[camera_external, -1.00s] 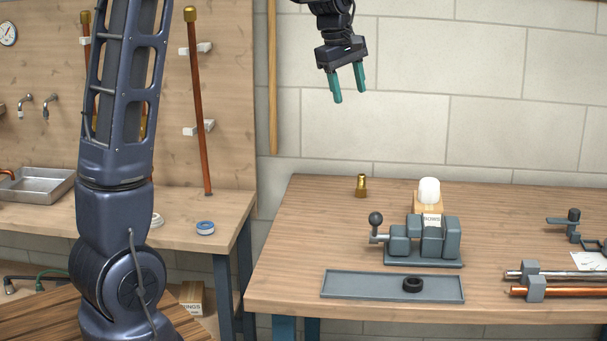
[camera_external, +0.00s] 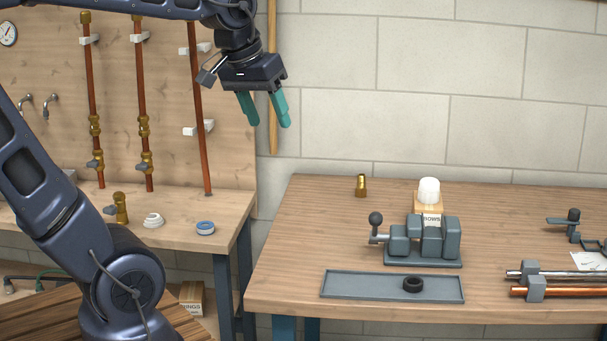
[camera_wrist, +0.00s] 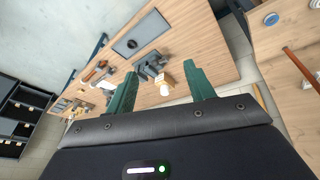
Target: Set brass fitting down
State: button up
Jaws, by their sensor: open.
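A small brass fitting (camera_external: 361,187) stands upright near the back left of the right-hand wooden workbench (camera_external: 310,225). My gripper (camera_external: 269,123) is open and empty, high above the gap between the two benches, up and left of the fitting and well apart from it. Its two teal fingers also show spread in the wrist view (camera_wrist: 159,69), with nothing between them. I cannot make out the fitting in the wrist view. A second brass piece (camera_external: 120,208) stands on the left bench.
On the right bench are a grey vise (camera_external: 425,242), a white rounded piece (camera_external: 429,190) on a wooden block, a grey tray (camera_external: 350,286) with a black ring (camera_external: 412,284), and clamped pipes (camera_external: 575,291). Copper pipes (camera_external: 197,120) rise along the left wall. Bench wood around the fitting is clear.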

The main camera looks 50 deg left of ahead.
jog(key=s+d+f+m, duration=0.1)
jog(key=s+f+m, duration=0.2)
jog(key=s, duration=0.4)
jog(key=shift+s+d+f+m, duration=0.2)
jog(key=shift+d+f+m, duration=0.05)
jog(key=shift+m, duration=0.15)
dwell(0.7)
